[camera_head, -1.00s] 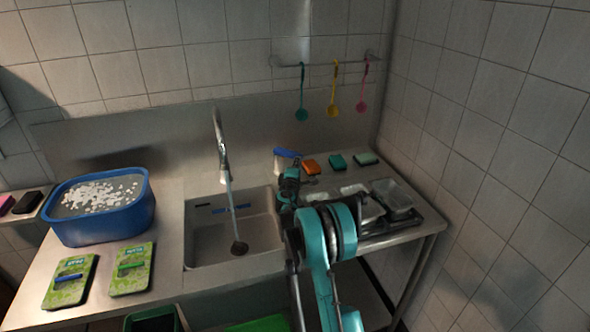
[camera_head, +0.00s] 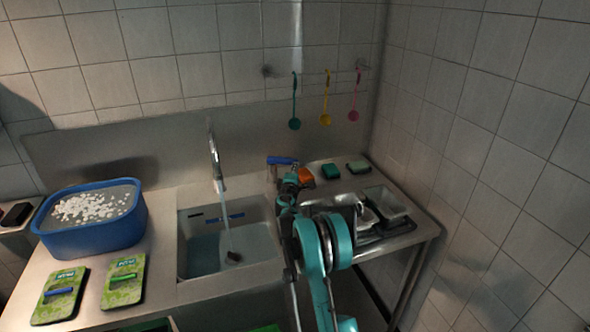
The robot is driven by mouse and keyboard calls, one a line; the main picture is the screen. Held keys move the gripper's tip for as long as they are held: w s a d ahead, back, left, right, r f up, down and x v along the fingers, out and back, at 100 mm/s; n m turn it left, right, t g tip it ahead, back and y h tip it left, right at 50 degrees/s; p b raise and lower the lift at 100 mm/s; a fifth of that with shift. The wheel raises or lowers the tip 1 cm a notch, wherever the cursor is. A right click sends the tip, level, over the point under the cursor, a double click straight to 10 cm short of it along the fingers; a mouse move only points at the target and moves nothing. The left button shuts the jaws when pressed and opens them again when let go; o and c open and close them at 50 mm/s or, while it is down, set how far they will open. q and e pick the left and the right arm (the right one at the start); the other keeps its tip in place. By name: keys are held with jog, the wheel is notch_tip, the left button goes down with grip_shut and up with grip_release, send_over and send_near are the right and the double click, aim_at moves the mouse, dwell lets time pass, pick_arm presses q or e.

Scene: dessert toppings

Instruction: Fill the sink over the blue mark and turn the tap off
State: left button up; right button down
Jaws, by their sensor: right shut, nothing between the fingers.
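The steel sink (camera_head: 190,270) has a bluish pool of water (camera_head: 203,254) on its floor, around a dark round drain or plug (camera_head: 233,257). The blue mark (camera_head: 236,216) is a short line on the back inner wall, above the water surface. A dark mark (camera_head: 196,214) sits to its left. The tap (camera_head: 214,160) runs a stream into the basin. A blue lever (camera_head: 281,160) stands right of the sink. My left gripper is out of view.
A blue tub (camera_head: 95,238) of white bits stands left of the sink, with two green packs (camera_head: 123,282) in front. Sponges (camera_head: 331,171) and trays (camera_head: 385,203) lie at the right, partly behind my right arm. Ladles (camera_head: 326,119) hang on the wall.

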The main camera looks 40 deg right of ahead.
jog(key=shift+r, duration=0.1)
notch_tip(320, 180, up, 10)
jog(key=s+a+r+m+g+y, duration=0.2)
jog(key=s+a+r+m, duration=0.25)
jog(key=s+a, duration=0.45)
jog(key=s+a+f+m+g+y, duration=0.1)
jog(key=s+a+f+y, duration=0.2)
jog(key=s+a, duration=0.8)
jog(key=s+a+f+m+g+y, duration=0.1)
jog(key=s+a+f+y, duration=0.3)
jog(key=s+a+f, duration=0.4)
jog(key=s+a+f+m+g+y, duration=0.1)
jog(key=s+a+f, duration=0.4)
jog(key=s+a, duration=0.9)
jog(key=shift+s+a+f+m+g+y, duration=0.25)
jog(key=shift+s+a+m+g+y, duration=0.15)
jog(key=shift+s+m+y, duration=0.55)
jog(key=shift+y, duration=0.25)
dwell(2.0)
